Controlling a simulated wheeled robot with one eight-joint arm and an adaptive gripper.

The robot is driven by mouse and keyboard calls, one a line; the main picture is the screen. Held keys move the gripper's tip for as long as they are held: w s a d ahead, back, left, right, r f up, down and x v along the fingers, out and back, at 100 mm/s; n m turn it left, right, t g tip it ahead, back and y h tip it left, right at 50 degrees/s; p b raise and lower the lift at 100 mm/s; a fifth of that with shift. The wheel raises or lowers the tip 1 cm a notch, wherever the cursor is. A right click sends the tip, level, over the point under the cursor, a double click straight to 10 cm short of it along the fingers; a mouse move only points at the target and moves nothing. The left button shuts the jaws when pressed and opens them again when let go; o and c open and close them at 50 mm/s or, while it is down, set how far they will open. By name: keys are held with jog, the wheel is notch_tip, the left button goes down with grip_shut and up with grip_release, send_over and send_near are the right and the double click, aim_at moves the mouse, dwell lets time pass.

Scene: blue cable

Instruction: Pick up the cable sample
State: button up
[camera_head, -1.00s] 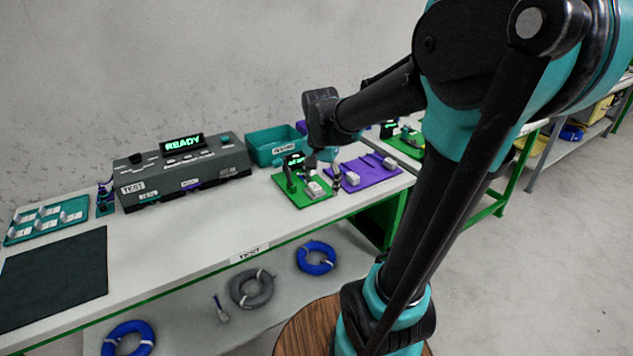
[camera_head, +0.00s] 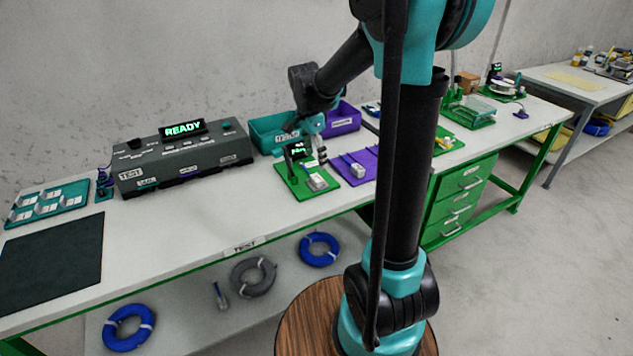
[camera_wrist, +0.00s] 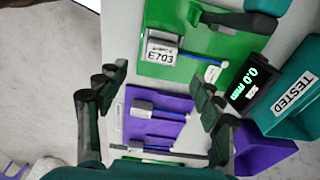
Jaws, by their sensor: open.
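Cable samples with grey connector blocks and short blue cables lie on a purple holder (camera_wrist: 157,98) in the wrist view. One sample (camera_wrist: 144,108) is nearer the green board and another sample (camera_wrist: 136,146) lies beyond it, close to my wrist. A block marked E703 (camera_wrist: 161,52), with a blue cable (camera_wrist: 195,58), sits on the green board (camera_wrist: 160,13). My gripper (camera_wrist: 155,85) is open and empty, its fingers spread to either side over the purple holder. In the head view my gripper (camera_head: 318,147) is above the back of the green board (camera_head: 322,190) and purple holder (camera_head: 366,155).
A display reading 0.0 mm (camera_wrist: 250,86) stands beside the green board. A teal TESTED bin (camera_head: 262,133) and purple bin (camera_head: 342,118) are behind. The READY test box (camera_head: 185,160) is left. A dark mat (camera_head: 50,265) and bare tabletop (camera_head: 165,225) lie farther left.

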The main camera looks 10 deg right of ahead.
aim_at(317, 177)
jog(key=shift+w+d+f, duration=0.1)
jog(key=shift+f, duration=1.8)
jog(key=shift+w+d+f, duration=0.1)
jog(key=shift+f, duration=1.8)
jog(key=shift+c, duration=0.4)
jog(key=c, duration=1.3)
jog(key=shift+r, duration=0.15)
notch_tip(317, 177, up, 20)
jog(key=shift+f, duration=0.1)
